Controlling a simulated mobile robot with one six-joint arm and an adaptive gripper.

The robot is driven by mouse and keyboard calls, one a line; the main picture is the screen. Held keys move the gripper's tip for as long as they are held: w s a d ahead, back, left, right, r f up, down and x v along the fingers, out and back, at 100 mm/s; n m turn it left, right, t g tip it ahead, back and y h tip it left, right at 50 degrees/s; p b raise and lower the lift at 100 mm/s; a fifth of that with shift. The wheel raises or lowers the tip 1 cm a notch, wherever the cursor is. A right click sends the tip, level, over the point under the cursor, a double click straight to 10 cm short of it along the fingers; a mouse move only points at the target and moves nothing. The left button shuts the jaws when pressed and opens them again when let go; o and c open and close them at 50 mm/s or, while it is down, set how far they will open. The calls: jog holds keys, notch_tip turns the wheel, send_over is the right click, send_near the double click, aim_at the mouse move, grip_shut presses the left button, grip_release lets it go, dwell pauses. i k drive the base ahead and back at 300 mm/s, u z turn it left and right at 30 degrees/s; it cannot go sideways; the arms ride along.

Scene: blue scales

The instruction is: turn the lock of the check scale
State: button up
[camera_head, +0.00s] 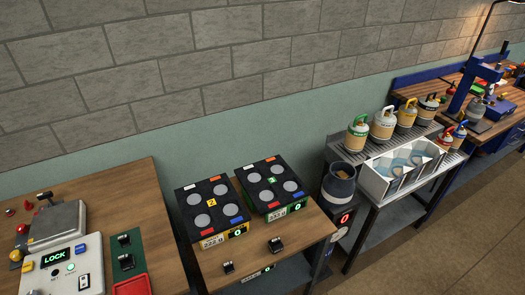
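A scale with a grey metal plate (56,224) stands on the wooden table at the lower left. Its pale front panel (64,272) has a dark display reading LOCK in green (55,257), with small indicators below it. A blue button (80,248), a yellow button (15,254) and a small black-and-white switch (83,281) are on or beside this panel. I cannot tell which part turns as the lock. The panel's lower edge is cut off by the frame. My gripper is not in view.
Two black four-disc units, yellow-marked (211,210) and green-marked (273,187), stand on the middle table. A dark bucket (339,185) sits above a red display. A metal bench (455,158) holds several canisters and white bins. Brown floor (440,250) is clear at lower right.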

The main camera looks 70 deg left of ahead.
aim_at(47, 195)
jog(key=u, duration=1.45)
jog(key=i, duration=1.2)
jog(key=z, duration=0.65)
jog(key=k, duration=0.1)
jog(key=u, duration=2.25)
